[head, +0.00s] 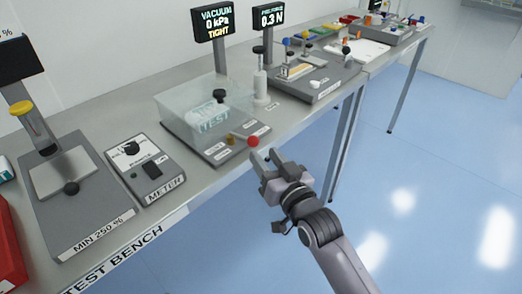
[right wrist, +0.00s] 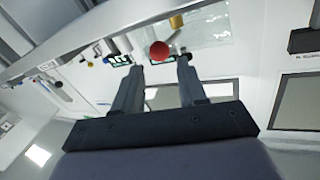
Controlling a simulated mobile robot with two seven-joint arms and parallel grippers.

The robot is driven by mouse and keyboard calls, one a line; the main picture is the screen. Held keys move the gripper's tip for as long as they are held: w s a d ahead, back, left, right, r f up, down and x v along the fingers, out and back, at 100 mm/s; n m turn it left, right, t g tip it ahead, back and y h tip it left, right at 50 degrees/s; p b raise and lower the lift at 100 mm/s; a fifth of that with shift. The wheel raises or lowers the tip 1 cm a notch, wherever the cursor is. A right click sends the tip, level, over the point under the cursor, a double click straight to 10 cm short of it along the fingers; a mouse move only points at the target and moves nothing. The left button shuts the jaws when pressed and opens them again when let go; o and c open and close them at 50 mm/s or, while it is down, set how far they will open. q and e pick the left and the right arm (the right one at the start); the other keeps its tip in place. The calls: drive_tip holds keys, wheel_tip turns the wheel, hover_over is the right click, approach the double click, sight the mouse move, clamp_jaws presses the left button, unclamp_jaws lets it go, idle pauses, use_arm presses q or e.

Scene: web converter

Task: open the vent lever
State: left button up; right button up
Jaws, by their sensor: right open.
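The vent lever shows as a red ball knob (head: 253,141) at the front right corner of the leak test station's base, beside a small brass-coloured part (head: 231,140). The clear test chamber (head: 190,113) with a black knob on its lid stands behind it. My right gripper (head: 265,158) is open and empty, just in front of the red knob. In the right wrist view the red knob (right wrist: 160,50) appears between and beyond the two fingertips (right wrist: 161,66), with no clear contact. The lever's arm is mostly hidden behind its knob. My left gripper is out of view.
The vacuum display (head: 214,20) reads 0 kPa, TIGHT. A meter box (head: 146,168) and a press-like fixture (head: 75,205) stand to the left on the test bench (head: 190,192). A grey fixture (head: 318,80) stands to the right. The floor in front of the bench is clear.

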drive_tip(key=shift+v, duration=1.1)
